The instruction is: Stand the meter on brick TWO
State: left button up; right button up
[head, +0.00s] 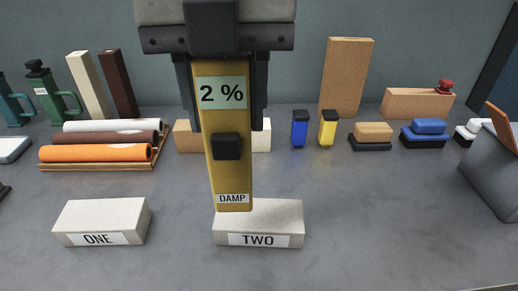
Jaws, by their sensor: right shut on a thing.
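Brick TWO is a pale block with a front label. A similar pale brick ONE (104,215) lies to the left. My left gripper is not in view.
Rolls on a wooden tray (100,165) lie at the left, behind brick ONE. Blue (300,130) and yellow (328,128) small items, brushes or blocks (373,134), and a tall tan board (346,78) stand behind. A grey bin (490,170) is at the right. The front right table is clear.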

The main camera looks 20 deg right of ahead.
jog(key=w+d+f, duration=0.4)
jog(key=f, duration=0.5)
jog(key=shift+d+f, duration=0.3)
jog(key=shift+d, duration=0.05)
jog(key=shift+f, duration=0.1)
jog(key=shift+f+b, duration=0.15)
jog(key=shift+b, duration=0.25)
jog(key=o, duration=1.1)
jog(key=shift+r, duration=0.2)
